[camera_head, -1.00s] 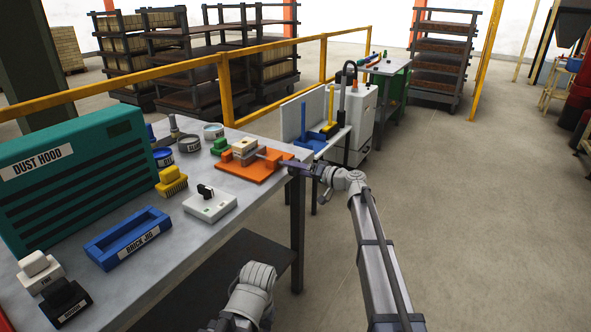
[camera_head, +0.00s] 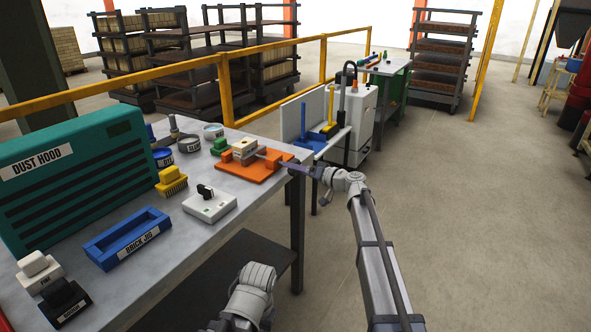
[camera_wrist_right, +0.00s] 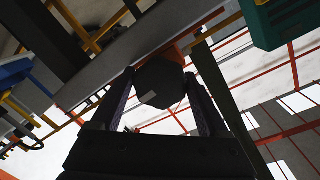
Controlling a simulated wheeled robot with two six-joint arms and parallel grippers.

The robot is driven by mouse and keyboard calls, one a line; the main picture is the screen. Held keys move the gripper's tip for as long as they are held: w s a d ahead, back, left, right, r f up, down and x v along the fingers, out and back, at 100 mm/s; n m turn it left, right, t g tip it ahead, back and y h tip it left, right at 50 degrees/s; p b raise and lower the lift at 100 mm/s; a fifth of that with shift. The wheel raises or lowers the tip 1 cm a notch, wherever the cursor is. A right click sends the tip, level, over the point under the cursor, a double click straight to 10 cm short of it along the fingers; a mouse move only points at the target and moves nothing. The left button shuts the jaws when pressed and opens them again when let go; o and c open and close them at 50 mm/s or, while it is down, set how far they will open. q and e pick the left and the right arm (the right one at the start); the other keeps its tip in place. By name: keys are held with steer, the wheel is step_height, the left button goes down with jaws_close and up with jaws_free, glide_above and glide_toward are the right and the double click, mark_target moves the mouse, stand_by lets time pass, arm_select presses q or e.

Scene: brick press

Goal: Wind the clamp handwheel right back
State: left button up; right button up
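The orange clamp (camera_head: 238,170) stands at the far right corner of the bench, with a pale block (camera_head: 244,147) in it. Its dark handwheel (camera_wrist_right: 160,82) fills the space between my right fingers in the right wrist view; a small light mark shows on its face. My right gripper (camera_wrist_right: 161,80) has one finger on each side of the handwheel, and both fingertips appear to touch its rim. In the head view my right gripper (camera_head: 288,165) reaches the clamp from the right, largely covering the handwheel.
On the bench (camera_head: 165,262) are a teal dust hood (camera_head: 80,180), a blue brick jig (camera_head: 127,238), a white switch box (camera_head: 210,204), a yellow brush (camera_head: 172,182) and several tubs. A yellow rail (camera_head: 225,90) runs behind. Open floor lies to the right.

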steer(key=o, duration=0.3)
steer(key=v, duration=0.7)
steer(key=shift+s+d+p, duration=0.25)
steer(key=shift+d+p, duration=0.1)
